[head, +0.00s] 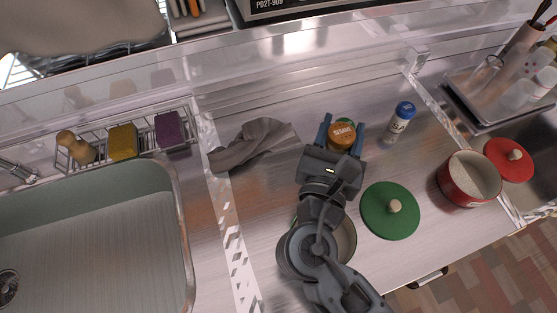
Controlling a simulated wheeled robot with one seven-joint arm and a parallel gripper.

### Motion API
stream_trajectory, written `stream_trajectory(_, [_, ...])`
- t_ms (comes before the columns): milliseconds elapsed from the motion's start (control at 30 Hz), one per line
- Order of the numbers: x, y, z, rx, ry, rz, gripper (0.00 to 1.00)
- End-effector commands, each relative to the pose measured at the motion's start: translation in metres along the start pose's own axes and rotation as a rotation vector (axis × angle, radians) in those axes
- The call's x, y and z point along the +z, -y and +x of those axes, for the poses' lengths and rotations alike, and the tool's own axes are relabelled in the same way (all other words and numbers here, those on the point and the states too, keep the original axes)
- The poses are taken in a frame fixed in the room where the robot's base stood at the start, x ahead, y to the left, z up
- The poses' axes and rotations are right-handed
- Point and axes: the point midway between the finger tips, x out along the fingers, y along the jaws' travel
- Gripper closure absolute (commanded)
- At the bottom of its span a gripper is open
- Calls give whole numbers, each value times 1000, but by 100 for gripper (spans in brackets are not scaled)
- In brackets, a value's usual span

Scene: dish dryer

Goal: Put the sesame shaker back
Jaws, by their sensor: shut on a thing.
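The sesame shaker (341,135) has an orange-brown lid marked "SESAME" and stands towards the back of the metal counter. My gripper (342,126) reaches it from the front, with one blue finger on each side, and is shut on it. A bit of green shows just behind the lid. The shaker's lower body is hidden by my gripper, so I cannot tell whether it touches the counter. A salt shaker (399,122) with a blue cap stands to the right, apart from my gripper.
A grey cloth (253,144) lies to the left. A green lid (390,211) lies to the right of my arm, with a red pot (469,179) and red lid (509,159) beyond. A pot is partly hidden under my arm. A sink (95,235) is at left, a tray (468,103) at right.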

Motion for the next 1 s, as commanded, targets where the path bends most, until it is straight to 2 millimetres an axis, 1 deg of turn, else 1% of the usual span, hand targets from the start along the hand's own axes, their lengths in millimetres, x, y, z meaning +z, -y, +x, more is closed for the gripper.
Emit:
stream_trajectory(33, [-5,-10,-1,4,1,1,82])
stream_trajectory(300, [-38,-67,-7,4,1,0,82])
stream_trajectory(400, [-49,-85,-9,3,1,1,82])
stream_trajectory(500, [-58,-99,-10,3,1,0,82])
stream_trajectory(667, [-64,-107,-11,1,1,0,82])
stream_trajectory(767, [-75,-108,-12,1,0,-2,82])
stream_trajectory(900, [-95,-108,-11,1,0,-2,82])
stream_trajectory(1000, [-103,-108,-11,1,0,0,82])
